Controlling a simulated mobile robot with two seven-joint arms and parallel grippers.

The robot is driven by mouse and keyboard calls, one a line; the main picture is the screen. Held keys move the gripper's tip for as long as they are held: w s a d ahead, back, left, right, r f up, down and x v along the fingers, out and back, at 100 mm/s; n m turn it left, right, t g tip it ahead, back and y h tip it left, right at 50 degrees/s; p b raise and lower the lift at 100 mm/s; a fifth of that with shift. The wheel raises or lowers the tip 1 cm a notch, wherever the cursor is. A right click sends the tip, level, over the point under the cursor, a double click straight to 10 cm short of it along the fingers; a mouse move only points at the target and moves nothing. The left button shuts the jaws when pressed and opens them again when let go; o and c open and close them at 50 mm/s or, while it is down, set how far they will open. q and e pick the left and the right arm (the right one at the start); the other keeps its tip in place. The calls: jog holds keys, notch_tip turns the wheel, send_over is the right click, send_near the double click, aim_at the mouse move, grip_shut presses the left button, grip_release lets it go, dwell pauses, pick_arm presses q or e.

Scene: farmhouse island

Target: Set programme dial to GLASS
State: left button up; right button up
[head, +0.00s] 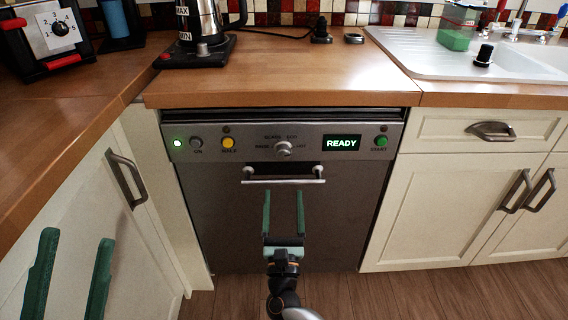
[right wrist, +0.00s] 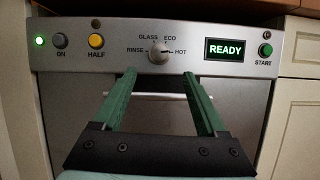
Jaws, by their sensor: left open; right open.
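The programme dial (head: 283,149) is a small metallic knob on the dishwasher's steel control panel, under the labels RINSE, GLASS, ECO and HOT. It also shows in the right wrist view (right wrist: 159,52), between and beyond the fingertips. I cannot tell for sure which label its pointer faces. My right gripper (head: 283,197) is open and empty, with green fingers below the dial and in front of the dishwasher door, apart from the dial. My left gripper (head: 77,240) is open and empty at the lower left, by the cream cabinet, far from the dial.
The panel has a lit green lamp, an ON button (head: 196,143), a yellow HALF button (head: 228,143), a READY display (head: 342,143) and a green START button (head: 381,142). A bar handle (head: 284,180) juts out below the dial. The wooden worktop (head: 300,75) overhangs above.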

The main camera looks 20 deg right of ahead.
aim_at(283, 157)
jog(key=x, duration=1.1)
jog(key=shift+w+r, duration=0.15)
grip_shut()
